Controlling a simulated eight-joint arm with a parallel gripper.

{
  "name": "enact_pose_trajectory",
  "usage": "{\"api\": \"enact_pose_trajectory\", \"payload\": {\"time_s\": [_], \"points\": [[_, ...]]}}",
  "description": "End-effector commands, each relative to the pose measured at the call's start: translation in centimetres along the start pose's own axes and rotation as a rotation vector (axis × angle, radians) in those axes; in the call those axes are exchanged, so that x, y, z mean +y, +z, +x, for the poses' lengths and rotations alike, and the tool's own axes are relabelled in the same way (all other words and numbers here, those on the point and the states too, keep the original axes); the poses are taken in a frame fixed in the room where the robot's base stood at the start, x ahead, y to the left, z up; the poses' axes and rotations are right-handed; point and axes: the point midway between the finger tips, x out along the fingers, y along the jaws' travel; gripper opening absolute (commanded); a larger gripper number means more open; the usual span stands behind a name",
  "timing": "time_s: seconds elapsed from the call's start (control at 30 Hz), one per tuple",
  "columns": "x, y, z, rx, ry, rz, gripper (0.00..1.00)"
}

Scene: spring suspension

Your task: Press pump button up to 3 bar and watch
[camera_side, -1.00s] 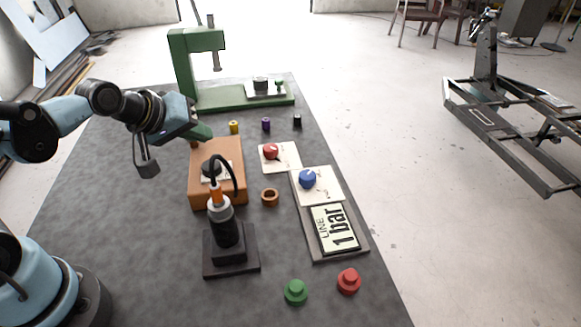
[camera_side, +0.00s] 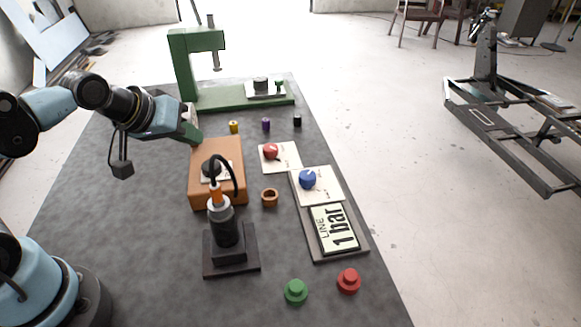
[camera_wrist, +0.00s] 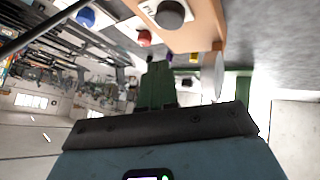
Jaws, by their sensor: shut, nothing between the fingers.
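The orange-brown pump box (camera_side: 203,190) stands mid-table with a round black button (camera_side: 211,167) on a white label on top. In the wrist view the black button (camera_wrist: 171,14) sits by a partly readable "PU" label. My gripper (camera_side: 196,138) is shut and empty, just behind the box's far left corner, apart from the button. Its green fingers (camera_wrist: 157,72) show together in the wrist view. The display (camera_side: 335,229) reads "LINE 1 bar". A black cylinder (camera_side: 225,228) with an orange collar and a hose stands in front of the box.
A blue knob (camera_side: 307,179) and a red knob (camera_side: 271,151) sit on white plates to the right. Green (camera_side: 296,292) and red (camera_side: 348,281) buttons are at the front. A green press (camera_side: 198,70) stands at the back.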

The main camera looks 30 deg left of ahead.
Motion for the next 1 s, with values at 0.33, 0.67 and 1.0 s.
{"api": "enact_pose_trajectory", "payload": {"time_s": [0.33, 0.67, 1.0], "points": [[-1.4, 2.7, -2.6, -0.099, -0.054, 0.448, 0.00], [-1.4, 2.7, -2.6, -0.101, -0.055, 0.457, 0.00], [-1.4, 2.7, -2.6, -0.100, -0.055, 0.455, 0.00]]}}
